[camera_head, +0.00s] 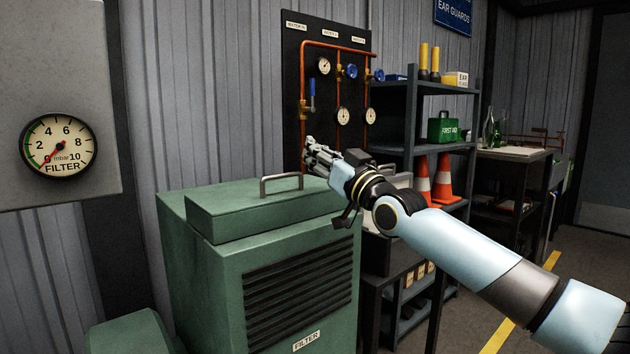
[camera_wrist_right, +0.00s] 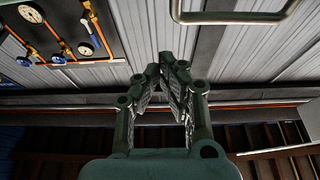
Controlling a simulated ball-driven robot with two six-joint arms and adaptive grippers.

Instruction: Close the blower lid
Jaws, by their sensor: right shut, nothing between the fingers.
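The green blower cabinet (camera_head: 190,270), with a louvred front and a FILTER label, stands in the middle of the head view. Its green lid (camera_head: 235,218) lies roughly flat on top; I cannot tell whether it sits fully down at the back. A grey metal handle (camera_head: 281,180) stands on the lid and also shows at the top of the right wrist view (camera_wrist_right: 236,17). My right gripper (camera_head: 312,150) is above the lid's right part, just right of the handle and apart from it. Its fingers (camera_wrist_right: 172,62) are closed together and empty. My left gripper is out of view.
A round FILTER gauge (camera_head: 58,146) on a grey panel is at left, its needle near zero. A black board (camera_head: 310,75) with copper pipes and gauges is behind the gripper. A dark shelf (camera_head: 425,85) and orange cones (camera_head: 444,178) stand to the right.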

